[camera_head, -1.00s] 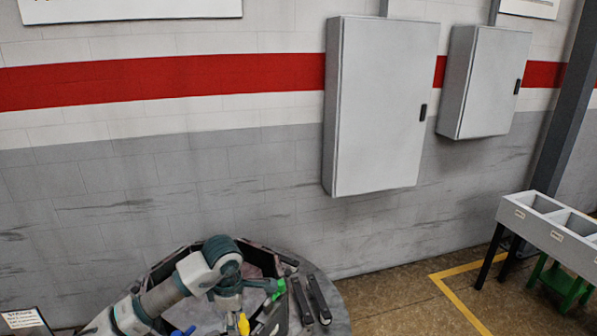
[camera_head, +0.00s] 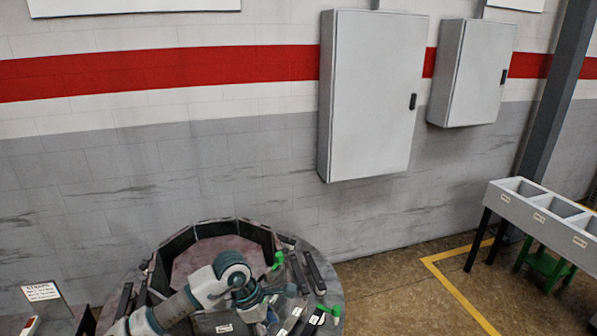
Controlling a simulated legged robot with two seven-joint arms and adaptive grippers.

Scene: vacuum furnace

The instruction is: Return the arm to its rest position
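My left arm comes in from the lower left, with white and dark teal links. Its gripper (camera_head: 268,298) is low over the right part of a round grey furnace (camera_head: 332,284). The fingers are small and partly hidden by the wrist, so I cannot tell whether they are open or shut, or whether they touch anything. A green clamp-like piece (camera_head: 277,260) stands on the rim just beyond the gripper. Another green piece (camera_head: 331,311) lies to its right. My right gripper is not in view.
The furnace's many-sided chamber (camera_head: 210,252) is open behind the arm. Dark bars (camera_head: 315,272) lie on its right rim. A small sign (camera_head: 41,291) stands at left. Wall cabinets (camera_head: 368,95) are behind. A grey bin table (camera_head: 545,222) stands at right; the floor between is clear.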

